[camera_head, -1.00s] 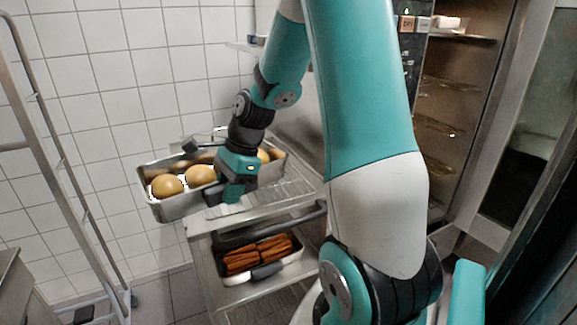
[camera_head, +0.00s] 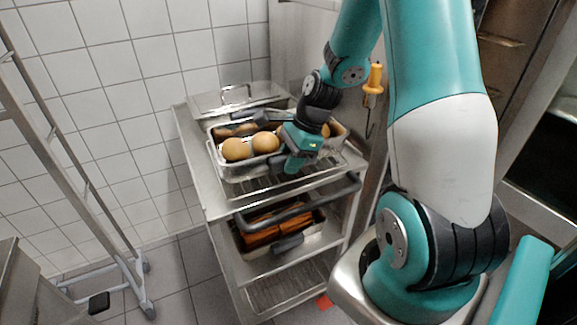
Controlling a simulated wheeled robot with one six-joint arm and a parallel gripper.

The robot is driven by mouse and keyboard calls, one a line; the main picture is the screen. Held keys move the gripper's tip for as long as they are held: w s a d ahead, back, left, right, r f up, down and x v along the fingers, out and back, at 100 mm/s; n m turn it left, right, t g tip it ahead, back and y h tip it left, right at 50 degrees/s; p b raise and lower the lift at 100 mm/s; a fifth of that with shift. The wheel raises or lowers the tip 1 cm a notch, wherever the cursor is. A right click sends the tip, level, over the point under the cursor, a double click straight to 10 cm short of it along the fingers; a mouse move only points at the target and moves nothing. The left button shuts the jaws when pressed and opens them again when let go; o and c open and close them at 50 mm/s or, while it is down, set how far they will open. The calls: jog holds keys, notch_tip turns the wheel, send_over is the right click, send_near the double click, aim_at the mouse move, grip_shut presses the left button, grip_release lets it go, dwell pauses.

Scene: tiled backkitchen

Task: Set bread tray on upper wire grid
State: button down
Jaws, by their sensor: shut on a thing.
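The bread tray (camera_head: 238,172) is a steel pan with several round golden buns. My gripper (camera_head: 290,160) is shut on its near side, toward the right. The tray is over the upper wire grid (camera_head: 268,187) of a steel trolley, whose bars show in front of and below it. I cannot tell whether the tray touches the grid. The fingertips are partly hidden against the tray wall.
Behind the tray are another pan (camera_head: 232,130) and a steel lid (camera_head: 236,97) with a handle. A lower shelf holds a pan of brown sticks (camera_head: 270,232). A dark bar handle (camera_head: 310,203) crosses the trolley front. A rack frame (camera_head: 75,170) stands left.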

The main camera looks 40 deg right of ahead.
jog(key=shift+f, duration=1)
jog(key=shift+f, duration=0.1)
jog(key=c, duration=0.9)
grip_release()
jog(key=shift+a, duration=0.1)
jog(key=shift+o, duration=0.2)
